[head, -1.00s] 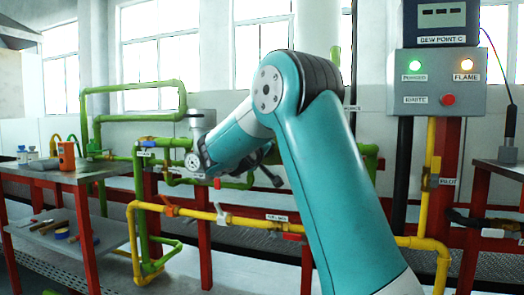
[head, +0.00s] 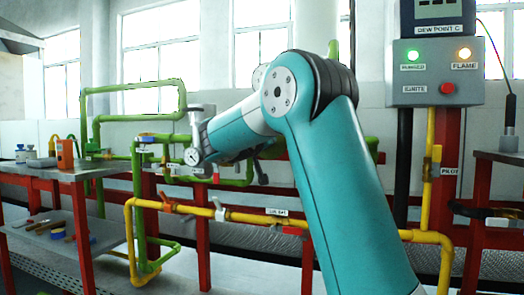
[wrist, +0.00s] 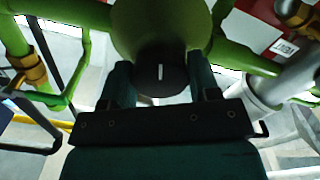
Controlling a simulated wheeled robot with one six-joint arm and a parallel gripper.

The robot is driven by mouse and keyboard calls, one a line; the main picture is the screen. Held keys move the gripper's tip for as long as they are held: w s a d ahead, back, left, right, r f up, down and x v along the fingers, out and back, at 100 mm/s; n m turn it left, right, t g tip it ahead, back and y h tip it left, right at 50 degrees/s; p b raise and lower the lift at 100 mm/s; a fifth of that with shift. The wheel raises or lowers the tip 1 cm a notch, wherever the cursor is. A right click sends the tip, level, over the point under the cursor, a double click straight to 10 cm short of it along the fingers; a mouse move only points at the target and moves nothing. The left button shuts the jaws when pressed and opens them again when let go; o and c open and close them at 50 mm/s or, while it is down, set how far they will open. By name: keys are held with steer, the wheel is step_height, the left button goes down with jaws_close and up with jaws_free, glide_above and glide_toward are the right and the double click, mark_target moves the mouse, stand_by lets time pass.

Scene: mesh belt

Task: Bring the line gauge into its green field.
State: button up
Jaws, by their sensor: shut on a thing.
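The line gauge (head: 193,157) is a small round white dial on the green pipework, left of my forearm in the head view. Its needle and any green field are too small to read. In the wrist view my gripper (wrist: 160,76) has its two dark fingers on either side of a dark round knob (wrist: 160,84) with a white mark, and is shut on it. The white mark points nearly straight up in that view. The knob sits at a wide green body (wrist: 150,25). In the head view the fingers cannot be made out.
Green pipes (head: 138,200) and a yellow pipe (head: 240,216) with valves run around my arm. A bench with bottles (head: 60,176) stands at left. A grey panel (head: 436,72) at right has green and amber lamps lit and a red button.

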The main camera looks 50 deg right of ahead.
steer(key=shift+f+m+b, duration=0.1)
steer(key=shift+m+b, duration=0.3)
steer(key=shift+m, duration=0.1)
steer(key=o, duration=0.9)
steer(key=shift+a, duration=0.1)
